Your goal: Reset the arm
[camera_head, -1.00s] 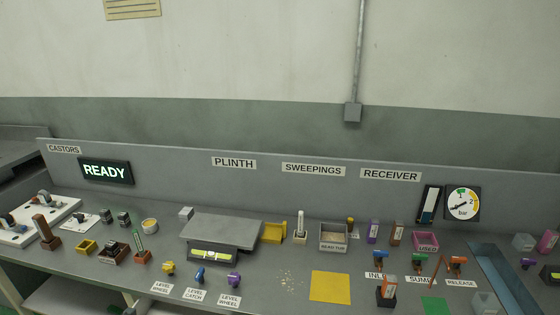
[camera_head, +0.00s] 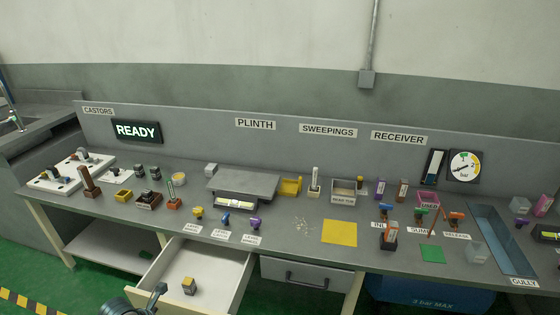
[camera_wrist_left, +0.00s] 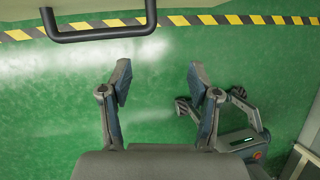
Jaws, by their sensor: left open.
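My left arm (camera_head: 137,304) shows at the bottom edge of the head view, in front of an open drawer (camera_head: 236,278). In the left wrist view my left gripper (camera_wrist_left: 158,82) has its two fingers spread apart with nothing between them. Green floor lies beyond the fingers. The drawer's black handle (camera_wrist_left: 100,33) crosses the top left of that view, apart from the fingertips. A small yellow and dark block (camera_head: 189,286) lies inside the drawer. My right gripper is not in the head view.
The grey bench carries a plinth (camera_head: 242,185), a yellow mat (camera_head: 339,232), a sweepings tub (camera_head: 343,197) and several small parts. A closed drawer (camera_head: 306,274) is right of the open one. A blue tank (camera_head: 430,296) stands below. Striped floor tape (camera_wrist_left: 250,19) crosses the wrist view.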

